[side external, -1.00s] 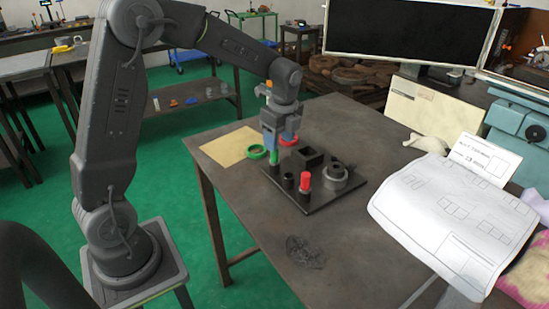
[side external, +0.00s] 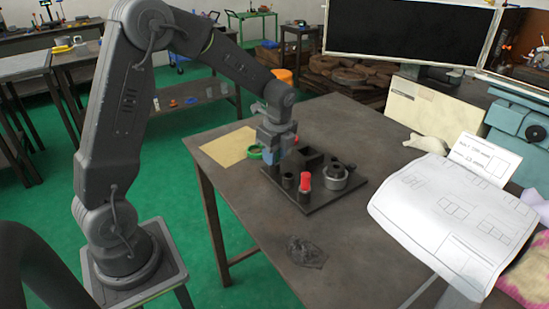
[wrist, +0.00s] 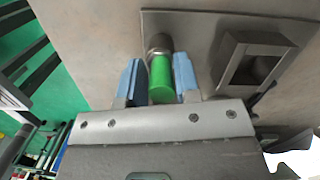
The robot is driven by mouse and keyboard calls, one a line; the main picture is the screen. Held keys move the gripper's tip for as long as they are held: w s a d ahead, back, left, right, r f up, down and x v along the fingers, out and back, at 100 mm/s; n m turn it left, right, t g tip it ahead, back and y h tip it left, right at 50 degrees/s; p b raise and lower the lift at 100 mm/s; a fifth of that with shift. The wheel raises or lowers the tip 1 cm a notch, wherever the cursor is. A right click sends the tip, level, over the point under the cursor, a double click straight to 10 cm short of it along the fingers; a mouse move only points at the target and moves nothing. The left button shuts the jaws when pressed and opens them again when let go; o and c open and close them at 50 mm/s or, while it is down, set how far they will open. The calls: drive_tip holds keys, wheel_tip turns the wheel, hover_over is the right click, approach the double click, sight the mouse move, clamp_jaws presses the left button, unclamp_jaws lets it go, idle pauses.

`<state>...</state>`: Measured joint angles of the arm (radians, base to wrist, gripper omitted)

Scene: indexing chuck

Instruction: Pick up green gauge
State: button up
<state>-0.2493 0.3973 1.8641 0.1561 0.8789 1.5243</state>
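The green gauge (wrist: 160,78) is a green cylinder with a grey metal end. In the wrist view it lies between the two blue fingers of my gripper (wrist: 160,80). The fingers are close on both sides of it; I cannot tell whether both press on it.
A red-capped cylinder (side external: 304,181), a short dark cylinder (side external: 288,180), a round metal chuck (side external: 335,178) and a square dark block (wrist: 252,62) stand on the plate. The table front is mostly clear.

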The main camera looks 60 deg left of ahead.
clamp_jaws()
drive_tip(key=shift+r, duration=0.35)
drive_tip(key=r, duration=0.4)
drive_tip(key=shift+s+a, duration=0.25)
drive_tip(key=shift+a, duration=0.05)
drive_tip(key=s+a+r, duration=0.6)
drive_tip(key=s+a, duration=0.1)
drive_tip(key=a, duration=0.1)
drive_tip(key=w+d+m, duration=0.6)
drive_tip(key=w+d, duration=1.2)
drive_tip(key=d, duration=0.3)
drive_tip(key=shift+f+t, duration=0.2)
drive_tip(key=shift+t, duration=0.1)
drive_tip(key=shift+w, duration=0.1)
